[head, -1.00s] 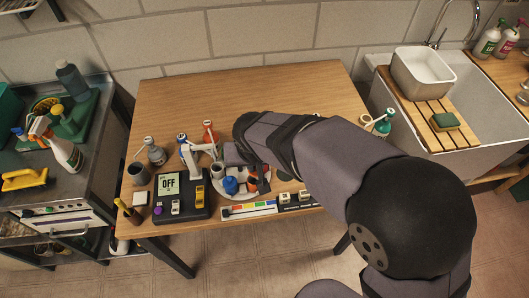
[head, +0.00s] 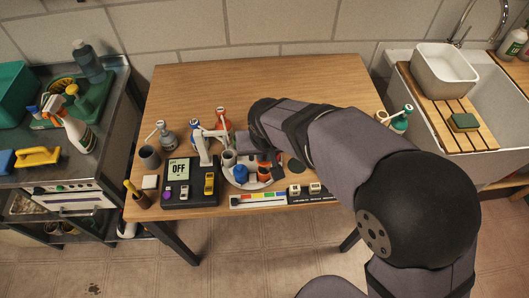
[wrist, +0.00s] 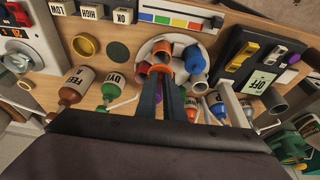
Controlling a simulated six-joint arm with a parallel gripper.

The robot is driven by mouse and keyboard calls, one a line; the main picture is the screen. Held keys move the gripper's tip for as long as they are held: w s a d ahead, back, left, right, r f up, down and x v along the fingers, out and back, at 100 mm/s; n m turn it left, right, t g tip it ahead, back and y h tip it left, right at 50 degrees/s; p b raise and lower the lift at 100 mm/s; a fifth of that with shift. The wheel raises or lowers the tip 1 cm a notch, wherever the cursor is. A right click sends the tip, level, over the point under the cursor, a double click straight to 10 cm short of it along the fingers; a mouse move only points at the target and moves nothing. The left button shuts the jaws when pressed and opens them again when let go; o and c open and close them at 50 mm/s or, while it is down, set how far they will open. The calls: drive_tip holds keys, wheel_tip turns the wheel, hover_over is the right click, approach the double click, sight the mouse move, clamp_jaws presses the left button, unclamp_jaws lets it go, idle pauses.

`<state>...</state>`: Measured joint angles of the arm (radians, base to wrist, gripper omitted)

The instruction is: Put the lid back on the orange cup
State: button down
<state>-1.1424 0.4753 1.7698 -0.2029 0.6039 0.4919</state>
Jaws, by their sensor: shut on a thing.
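The orange cup (head: 264,174) stands on the white plate, next to a blue cup (head: 240,173). In the wrist view the orange cup (wrist: 191,52) shows a dark, open mouth. My gripper (wrist: 162,70) points down over the plate. Its fingers are shut on a small orange piece (wrist: 160,52), which looks like the lid. The held piece is beside the orange cup in the wrist picture; its height above the plate is hard to tell. In the head view my wrist and arm largely hide the fingertips and the piece.
The white plate (wrist: 145,47) also bears a grey cup (head: 229,158). Bottles with spouts (wrist: 113,88) stand close around the fingers. The rear of the wooden table (head: 230,88) is clear.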

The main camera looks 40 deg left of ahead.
sight(265, 163)
drive_tip(key=shift+f+b, duration=1.45)
drive_tip(key=shift+f, duration=0.75)
drive_tip(key=shift+f, duration=0.15)
idle(0.5)
drive_tip(key=c, duration=1.4)
unclamp_jaws()
drive_tip(key=shift+o, duration=0.2)
drive_tip(key=shift+r+p, duration=2.65)
drive_tip(key=shift+r, duration=0.9)
